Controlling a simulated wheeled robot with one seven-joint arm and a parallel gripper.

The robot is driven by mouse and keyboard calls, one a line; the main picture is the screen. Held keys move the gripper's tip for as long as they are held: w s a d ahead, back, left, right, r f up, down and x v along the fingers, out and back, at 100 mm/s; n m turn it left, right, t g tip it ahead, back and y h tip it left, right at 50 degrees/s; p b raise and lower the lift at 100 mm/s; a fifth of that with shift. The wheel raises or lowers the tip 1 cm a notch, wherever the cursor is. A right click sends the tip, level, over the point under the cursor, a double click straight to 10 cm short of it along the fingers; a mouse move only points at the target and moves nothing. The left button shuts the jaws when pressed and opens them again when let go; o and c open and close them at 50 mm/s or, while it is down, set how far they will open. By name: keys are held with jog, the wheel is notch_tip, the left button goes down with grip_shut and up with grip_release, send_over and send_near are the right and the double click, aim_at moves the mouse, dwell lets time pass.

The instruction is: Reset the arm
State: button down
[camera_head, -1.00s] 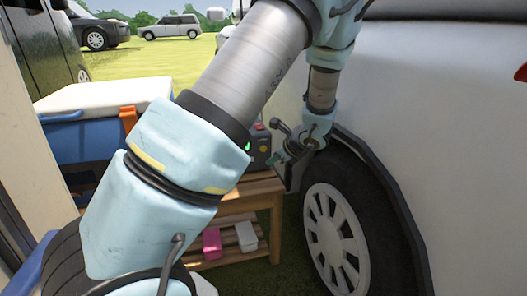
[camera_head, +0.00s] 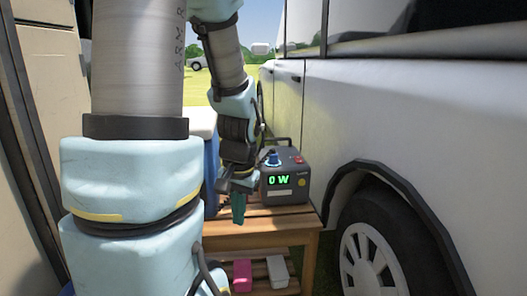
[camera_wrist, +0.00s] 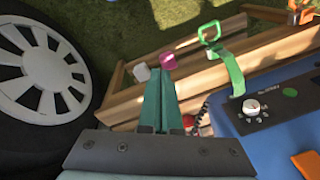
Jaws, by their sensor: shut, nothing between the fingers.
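My gripper (camera_head: 238,208) hangs down over the wooden table in the head view, just left of the dark power box. Its teal fingers are shut and empty. In the wrist view the closed fingers (camera_wrist: 163,100) point away from the camera over the bench slats. My light blue and grey arm fills the left of the head view and hides much of what stands behind it.
A white vehicle (camera_head: 420,105) with a black wheel (camera_head: 385,250) flanks the right. A blue box (camera_wrist: 275,125) is close right in the wrist view.

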notch_tip(320, 180, up, 38)
jog(key=s+n+p, duration=0.2)
jog(key=n+p, duration=0.1)
jog(key=p, duration=3.4)
jog(key=shift+a+h, duration=0.4)
jog(key=shift+a, duration=0.05)
